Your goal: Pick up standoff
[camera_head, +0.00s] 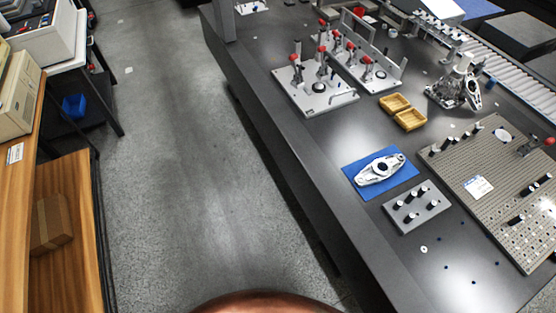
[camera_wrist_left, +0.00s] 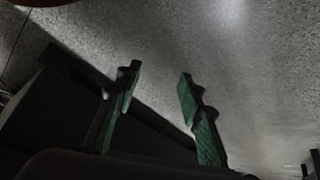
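Several small dark-and-white upright cylinders that look like standoffs (camera_head: 411,218) stand in a grey rack block (camera_head: 431,211) near the front edge of the dark table. Similar dark posts (camera_head: 516,221) stand on the perforated fixture plate (camera_head: 476,207) at the right. My left gripper (camera_wrist_left: 158,82) shows only in the left wrist view. Its two green-padded fingers are apart, with nothing between them, over the grey floor. No standoff shows in that view. My right gripper is in neither view.
On the dark table (camera_head: 340,228), a silver casting (camera_head: 366,177) lies on a blue mat (camera_head: 405,178) beside the rack. Yellow bins (camera_head: 410,120), a toggle-clamp fixture (camera_head: 290,76) and a metal bracket (camera_head: 455,90) stand farther back. The floor (camera_head: 200,170) left of the table is clear.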

